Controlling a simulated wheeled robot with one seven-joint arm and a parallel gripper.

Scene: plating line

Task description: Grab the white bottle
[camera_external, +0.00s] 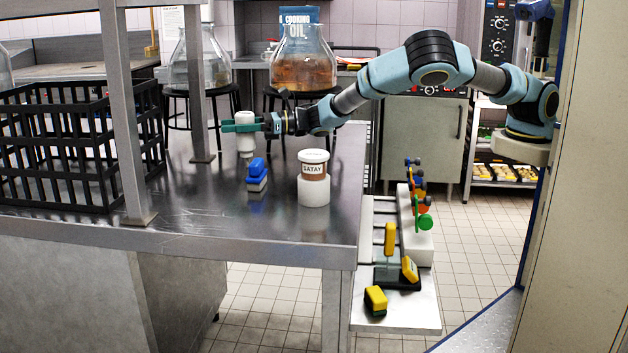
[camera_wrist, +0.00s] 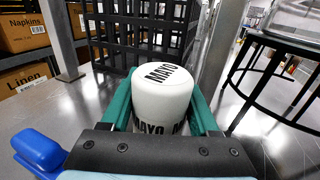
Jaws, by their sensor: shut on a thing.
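The white bottle (camera_external: 245,142) stands upright at the steel table's (camera_external: 190,222) far side in the external view. In the wrist view its white cap (camera_wrist: 162,92) fills the middle, and the lettering reads MAYO. My gripper (camera_external: 240,127) has green fingers on both sides of the bottle, and in the wrist view the gripper (camera_wrist: 163,105) is shut on it. The bottle's lower part is hidden by the gripper in the wrist view. I cannot tell whether its base touches the table.
A satay jar (camera_external: 314,165) on a white block and a blue stapler-like object (camera_external: 257,172) stand nearer the front. A black crate (camera_external: 70,150) is at left, beside steel posts. Glass flasks (camera_external: 303,62) stand on stools behind.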

